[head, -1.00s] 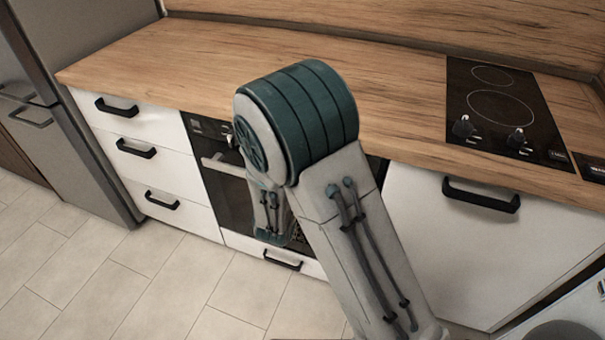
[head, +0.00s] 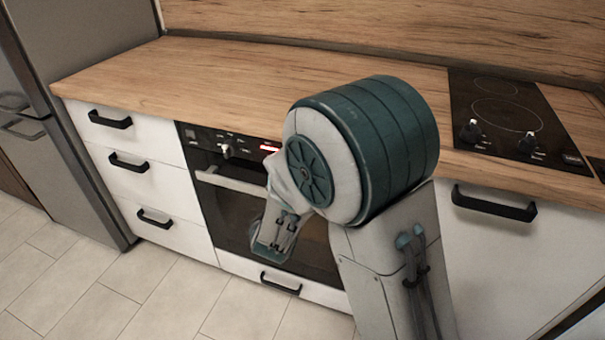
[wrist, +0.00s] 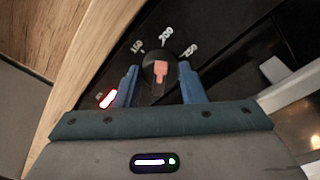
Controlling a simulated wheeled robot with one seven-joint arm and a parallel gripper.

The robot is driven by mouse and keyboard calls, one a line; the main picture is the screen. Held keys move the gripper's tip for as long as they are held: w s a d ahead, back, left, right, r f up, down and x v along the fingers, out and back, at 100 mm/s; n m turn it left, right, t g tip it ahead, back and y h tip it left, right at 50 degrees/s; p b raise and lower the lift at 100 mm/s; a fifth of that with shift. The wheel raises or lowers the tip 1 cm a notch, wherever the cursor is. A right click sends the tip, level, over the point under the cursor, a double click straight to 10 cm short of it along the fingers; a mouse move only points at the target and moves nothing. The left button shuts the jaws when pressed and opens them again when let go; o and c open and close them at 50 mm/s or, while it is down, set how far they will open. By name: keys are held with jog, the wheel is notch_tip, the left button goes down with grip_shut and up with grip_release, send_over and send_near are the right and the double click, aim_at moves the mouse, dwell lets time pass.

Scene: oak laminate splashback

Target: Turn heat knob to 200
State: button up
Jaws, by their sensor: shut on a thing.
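In the wrist view, the heat knob (wrist: 159,76) is a round dark knob with a pinkish-orange pointer. Labels 150, 200 and 250 arc above it on the black panel. The pointer points up, towards about the 200 label (wrist: 167,35). My gripper (wrist: 158,68) has its two blue fingers on either side of the knob, shut on it. In the head view, my arm hides the gripper and this knob; the oven (head: 232,205) shows beside and behind the arm.
A red lit display (head: 268,147) and another knob (head: 226,151) are on the oven panel. The oven handle (head: 231,182) runs below them. White drawers (head: 125,145) stand left of the oven, and a hob (head: 505,115) is set in the wooden counter (head: 240,80).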

jog(key=o, duration=1)
jog(key=v, duration=1.4)
jog(key=shift+f, duration=0.15)
jog(key=shift+w, duration=0.1)
